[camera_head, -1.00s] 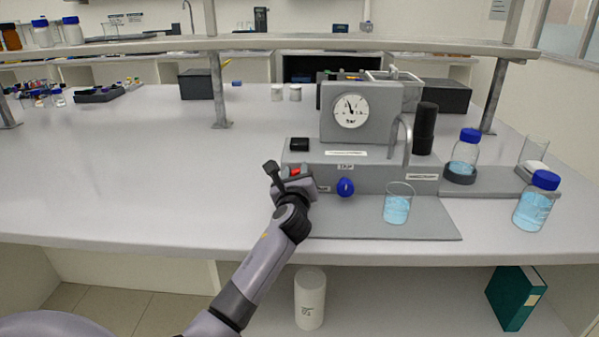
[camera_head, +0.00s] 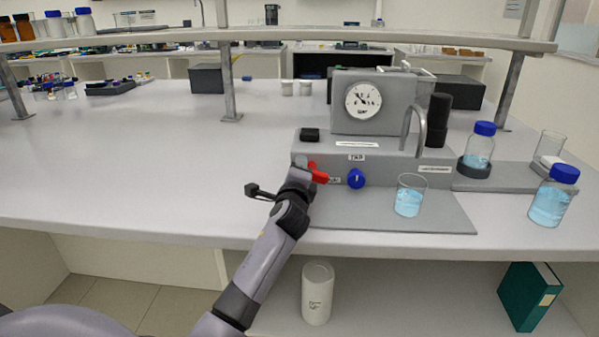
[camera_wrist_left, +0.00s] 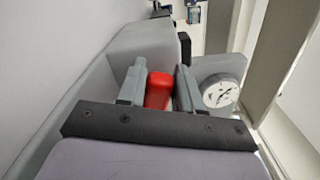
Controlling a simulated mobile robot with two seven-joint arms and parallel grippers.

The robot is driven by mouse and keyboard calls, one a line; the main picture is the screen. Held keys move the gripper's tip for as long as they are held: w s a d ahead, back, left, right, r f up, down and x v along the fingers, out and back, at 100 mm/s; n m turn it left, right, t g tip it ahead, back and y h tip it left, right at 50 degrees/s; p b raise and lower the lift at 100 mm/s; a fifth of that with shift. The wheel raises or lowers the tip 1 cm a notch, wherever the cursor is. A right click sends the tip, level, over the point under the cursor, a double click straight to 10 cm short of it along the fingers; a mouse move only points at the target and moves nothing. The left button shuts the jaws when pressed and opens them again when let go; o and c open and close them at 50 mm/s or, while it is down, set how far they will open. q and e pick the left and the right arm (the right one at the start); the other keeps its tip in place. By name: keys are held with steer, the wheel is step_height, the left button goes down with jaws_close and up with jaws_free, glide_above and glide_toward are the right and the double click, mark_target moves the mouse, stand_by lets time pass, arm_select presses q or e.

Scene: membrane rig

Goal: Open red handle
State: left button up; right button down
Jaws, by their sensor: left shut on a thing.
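The red handle (camera_head: 318,174) is on the front of the grey rig (camera_head: 400,160), at its left end. It also shows in the left wrist view (camera_wrist_left: 158,90), between the two fingers. My left gripper (camera_wrist_left: 160,88) is shut on the red handle. In the head view the left gripper (camera_head: 305,176) is at the rig's front left and its wrist covers part of the handle. A blue knob (camera_head: 356,179) is just right of the red handle. My right gripper is not in view.
A beaker of blue liquid (camera_head: 409,196) stands on the rig's base plate under the curved spout. A pressure gauge (camera_head: 363,101) is on top of the rig. Blue-capped bottles (camera_head: 553,198) stand at the right.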

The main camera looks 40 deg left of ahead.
arm_select(q)
steer(key=shift+f+n+b, duration=0.45)
steer(key=shift+n, duration=0.75)
steer(key=o, duration=1)
steer(key=shift+c, duration=0.2)
steer(key=shift+s, duration=0.1)
steer(key=shift+v, duration=3.55)
steer(key=shift+d, duration=0.15)
